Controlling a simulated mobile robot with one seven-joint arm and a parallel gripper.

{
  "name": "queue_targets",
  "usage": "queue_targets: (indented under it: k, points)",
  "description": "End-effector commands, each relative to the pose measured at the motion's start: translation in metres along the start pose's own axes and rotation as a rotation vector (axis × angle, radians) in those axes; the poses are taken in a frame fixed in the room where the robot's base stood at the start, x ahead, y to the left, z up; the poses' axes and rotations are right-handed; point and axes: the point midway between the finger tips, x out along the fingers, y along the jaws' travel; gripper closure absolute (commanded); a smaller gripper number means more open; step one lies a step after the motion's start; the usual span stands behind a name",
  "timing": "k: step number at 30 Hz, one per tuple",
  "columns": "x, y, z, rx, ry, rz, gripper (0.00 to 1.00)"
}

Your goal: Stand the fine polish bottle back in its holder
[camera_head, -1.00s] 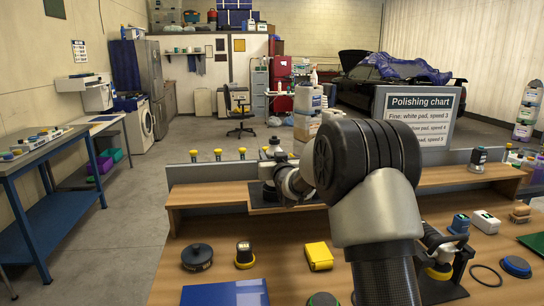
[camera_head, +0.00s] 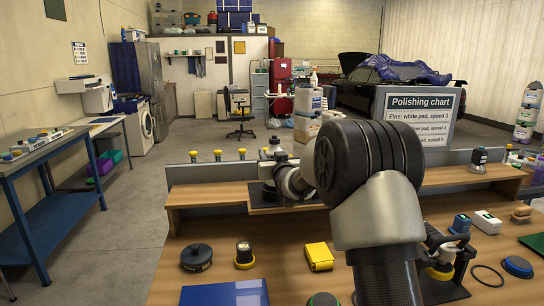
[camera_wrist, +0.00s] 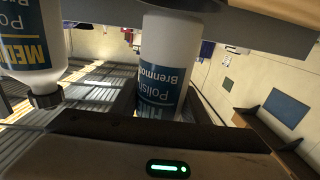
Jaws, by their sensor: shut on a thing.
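The fine polish bottle (camera_wrist: 166,55), white with a blue label, is in the middle of the wrist view, which shows it upside down. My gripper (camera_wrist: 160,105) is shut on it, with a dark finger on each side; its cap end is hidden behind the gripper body. A second white bottle (camera_wrist: 28,45), labelled as medium polish, stands close on the left, apart from it. A grey edge (camera_wrist: 235,38) crosses near the fine bottle's base; I cannot tell whether this is the holder or whether they touch. In the head view my arm mostly hides gripper and bottle.
The wooden workbench (camera_head: 215,228) has a raised shelf (camera_head: 208,194) at its back. A yellow box (camera_head: 319,256), a dark round pad (camera_head: 196,257) and a blue panel (camera_head: 225,294) lie in front. The polishing chart (camera_head: 420,115) stands behind my arm. Bare wood lies left on the shelf.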

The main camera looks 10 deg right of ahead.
Motion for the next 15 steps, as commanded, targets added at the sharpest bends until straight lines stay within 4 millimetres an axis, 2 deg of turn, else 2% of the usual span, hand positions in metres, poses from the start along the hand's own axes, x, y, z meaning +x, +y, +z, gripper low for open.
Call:
queue_targets:
  k: [15]
  points:
    - [0.0, 0.0, 0.012, 0.0, 0.003, 0.0, 0.86]
